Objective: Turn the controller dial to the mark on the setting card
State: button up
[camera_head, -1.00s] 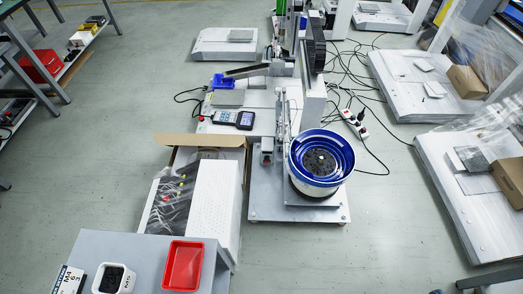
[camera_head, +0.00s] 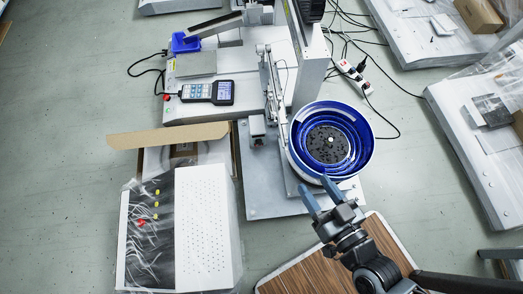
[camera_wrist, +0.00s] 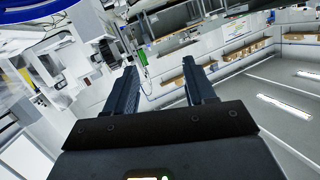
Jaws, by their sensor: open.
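My gripper (camera_head: 318,186) is open and empty in the head view, with its fingers apart beside the near rim of the blue feeder bowl. The wrist view also shows the two spread fingers (camera_wrist: 164,80) with nothing between them. A white cabinet (camera_head: 205,225) with a black panel (camera_head: 150,228) stands at the lower left, well left of my gripper. Small yellow and red parts (camera_head: 142,223) show on the panel. A handheld keypad unit with a screen (camera_head: 208,92) lies on the machine base. I cannot make out the controller dial. No setting card shows now.
The blue bowl (camera_head: 358,170) on its grey plate stands just beyond my gripper; its edge also shows in the wrist view (camera_wrist: 30,14). A brown cardboard flap (camera_head: 168,136) lies behind the cabinet. Cables and a power strip (camera_head: 352,75) lie right. The floor at far left is clear.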

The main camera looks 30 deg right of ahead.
jog(key=w+a+f+m+h+b, duration=0.1)
jog(key=w+f+b, duration=0.5)
jog(key=f, duration=0.6)
jog(key=w+f+m+h+b, duration=0.1)
jog(key=w+f+b, duration=0.3)
jog(key=w+f, duration=0.55)
jog(key=g+h+b, duration=0.2)
jog(key=g+b, duration=0.1)
jog(key=b, duration=0.5)
send_near(259, 144)
jog(key=f, duration=0.1)
jog(key=shift+m, duration=0.4)
jog(key=b+x, duration=0.1)
jog(key=x, duration=0.3)
jog(key=b+x, duration=0.2)
jog(key=x, duration=0.1)
jog(key=shift+w+d+r, duration=0.1)
jog(key=shift+w+d, duration=0.15)
jog(key=shift+w, duration=0.15)
grip_shut()
